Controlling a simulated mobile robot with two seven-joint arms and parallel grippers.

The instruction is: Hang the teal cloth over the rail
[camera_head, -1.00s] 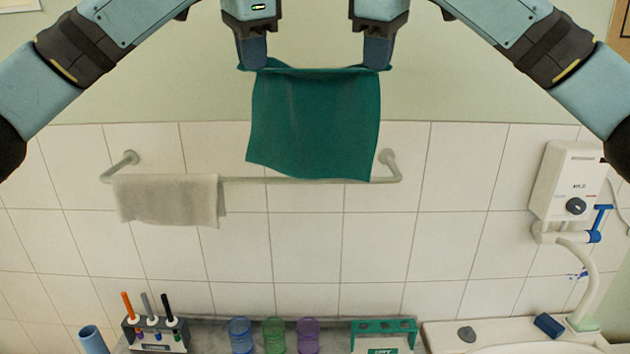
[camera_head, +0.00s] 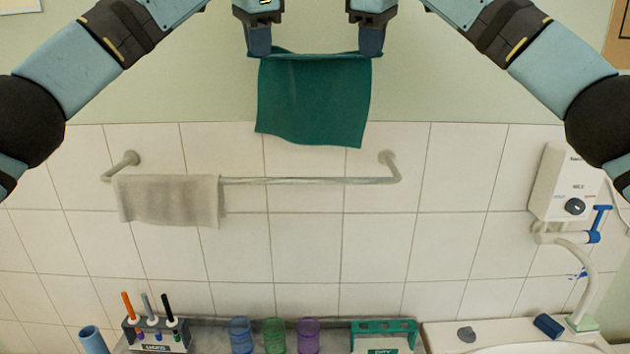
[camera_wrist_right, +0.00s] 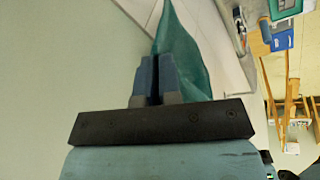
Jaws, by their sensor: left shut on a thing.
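The teal cloth (camera_head: 314,102) hangs stretched between my two grippers in the head view, its lower edge above the rail in the picture. My left gripper (camera_head: 259,52) is shut on its upper left corner. My right gripper (camera_head: 371,52) is shut on its upper right corner. In the right wrist view the right fingers (camera_wrist_right: 154,80) are together, with the teal cloth (camera_wrist_right: 183,50) running out beyond them. The metal rail (camera_head: 300,181) is fixed to the tiled wall, and its middle and right stretch is bare.
A grey-white towel (camera_head: 168,199) hangs over the rail's left part. A white water heater (camera_head: 567,180) is on the wall at right. Below stand a rack with brushes (camera_head: 155,335), several coloured cups (camera_head: 274,335), a green holder (camera_head: 384,328) and a sink (camera_head: 500,335).

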